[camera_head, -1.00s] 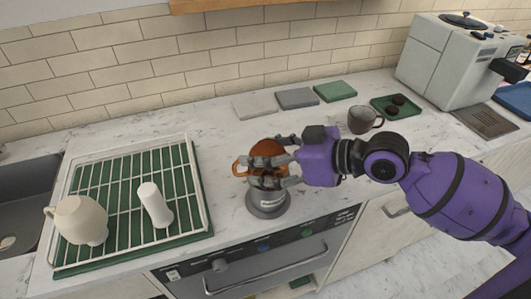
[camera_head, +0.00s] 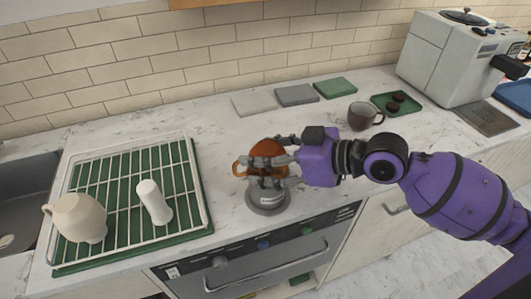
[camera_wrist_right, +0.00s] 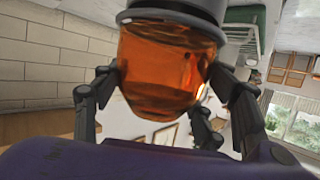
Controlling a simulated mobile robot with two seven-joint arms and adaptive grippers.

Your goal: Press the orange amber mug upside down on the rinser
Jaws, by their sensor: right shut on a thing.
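The orange amber mug (camera_head: 268,150) is upside down over the grey round rinser (camera_head: 268,200) near the counter's front edge. Its handle points left in the head view. My right gripper (camera_head: 264,172) comes from the right and is shut around the mug. In the right wrist view the mug (camera_wrist_right: 165,75) sits between my fingers, with its rim end against the grey rinser (camera_wrist_right: 180,10). The fingers hide part of the mug and the contact in the head view. My left gripper is not in view.
Bare counter lies behind the rinser.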

